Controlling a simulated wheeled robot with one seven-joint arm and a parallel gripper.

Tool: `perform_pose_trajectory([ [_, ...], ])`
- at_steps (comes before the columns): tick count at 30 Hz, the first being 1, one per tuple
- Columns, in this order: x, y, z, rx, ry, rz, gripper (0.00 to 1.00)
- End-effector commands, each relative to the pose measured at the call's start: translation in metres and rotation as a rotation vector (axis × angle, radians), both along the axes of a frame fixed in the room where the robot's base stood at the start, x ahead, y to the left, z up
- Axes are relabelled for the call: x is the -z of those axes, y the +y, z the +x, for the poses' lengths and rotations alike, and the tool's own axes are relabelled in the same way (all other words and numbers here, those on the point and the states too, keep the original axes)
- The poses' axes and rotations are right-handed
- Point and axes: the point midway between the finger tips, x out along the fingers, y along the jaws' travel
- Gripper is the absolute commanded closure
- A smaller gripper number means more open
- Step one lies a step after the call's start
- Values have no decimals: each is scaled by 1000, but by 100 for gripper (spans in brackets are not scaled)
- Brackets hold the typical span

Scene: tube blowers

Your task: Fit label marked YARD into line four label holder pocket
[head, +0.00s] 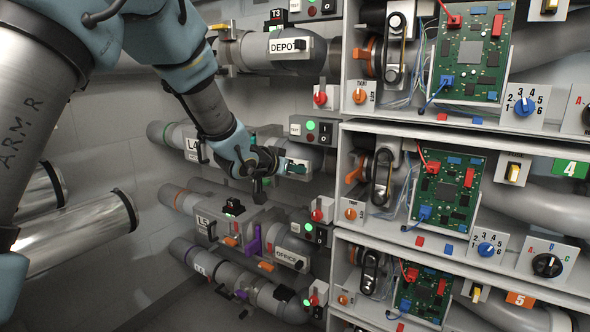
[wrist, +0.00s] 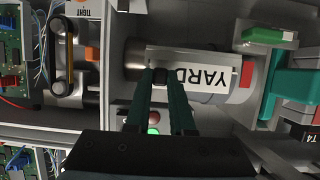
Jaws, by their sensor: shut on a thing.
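The white label marked YARD (wrist: 207,79) shows upside down in the wrist view, in front of a grey pipe. My gripper (wrist: 160,76) is shut on the small black knob at the label's left part. The label is mostly hidden there behind the gripper. The line four pocket cannot be made out clearly behind the label, so I cannot tell whether the label sits in it or only in front of it.
The DEPOT label (head: 286,47) is on the pipe above and the OFFICE label (head: 287,257) on a pipe below. A switch box with a green light (head: 311,130) is close to my gripper's right. The white shelf cabinet (head: 335,180) with circuit boards stands farther right.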

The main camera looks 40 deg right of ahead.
Motion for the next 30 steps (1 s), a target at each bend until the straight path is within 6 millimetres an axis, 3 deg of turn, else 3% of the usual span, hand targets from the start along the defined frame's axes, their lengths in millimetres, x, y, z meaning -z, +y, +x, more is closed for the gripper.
perform_pose_trajectory([
  [16, 7, 0, 0, 0, 0, 0, 100],
  [17, 6, 0, 0, 0, 0, 0, 75],
  [18, 6, 0, 0, 0, 0, 0, 71],
  [25, 6, 0, 0, 0, 0, 0, 45],
  [30, 6, 0, 0, 0, 0, 0, 44],
])
